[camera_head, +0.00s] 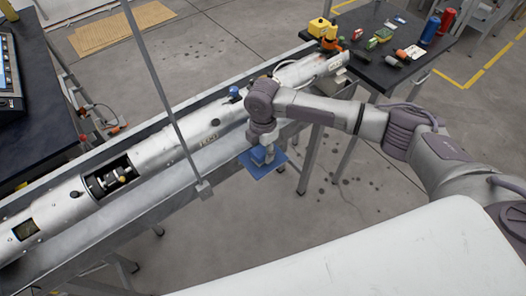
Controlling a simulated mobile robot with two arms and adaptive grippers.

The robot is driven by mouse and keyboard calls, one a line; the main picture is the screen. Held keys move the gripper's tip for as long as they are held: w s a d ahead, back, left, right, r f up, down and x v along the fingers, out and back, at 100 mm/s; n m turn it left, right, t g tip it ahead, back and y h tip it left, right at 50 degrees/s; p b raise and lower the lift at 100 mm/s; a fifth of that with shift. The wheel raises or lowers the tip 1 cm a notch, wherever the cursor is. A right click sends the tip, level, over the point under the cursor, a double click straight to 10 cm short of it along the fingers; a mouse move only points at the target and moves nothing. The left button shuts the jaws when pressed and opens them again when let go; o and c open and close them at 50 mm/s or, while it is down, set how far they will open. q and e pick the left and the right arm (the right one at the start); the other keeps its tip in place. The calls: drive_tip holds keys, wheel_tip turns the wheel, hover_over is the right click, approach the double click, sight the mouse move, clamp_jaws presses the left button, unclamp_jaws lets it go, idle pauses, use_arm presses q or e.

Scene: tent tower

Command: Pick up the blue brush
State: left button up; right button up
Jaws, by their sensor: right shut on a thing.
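My right gripper (262,156) points down beside the near rail of the long metal frame. It is shut on a blue thing with a flat, square-edged part (259,171), which fits the blue brush. The wrist and fingers hide part of it, so its exact shape and the grip point are unclear. It appears in front of the frame's near edge, over the floor. A smaller blue piece (234,91) sits on top of the silver tube. My left gripper is not in view.
A long silver tube (206,139) lies in the metal frame. A dark table (385,73) at the upper right holds tools and coloured bottles. A dark bench (38,130) with a control panel stands at the left. A thin upright pole (160,90) crosses the view.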

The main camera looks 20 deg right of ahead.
drive_tip(key=shift+r, duration=0.1)
drive_tip(key=shift+r+b, duration=0.3)
drive_tip(key=shift+r, duration=0.25)
wheel_tip(320, 180, up, 3)
drive_tip(key=shift+d+f+b, duration=0.1)
drive_tip(key=shift+b, duration=0.45)
drive_tip(key=s+d+r+b, duration=0.1)
drive_tip(key=s+d+r, duration=0.5)
drive_tip(key=s, duration=0.3)
drive_tip(key=shift+s+d+r+b, duration=0.15)
drive_tip(key=shift+s+r+b, duration=0.25)
drive_tip(key=shift+r, duration=0.1)
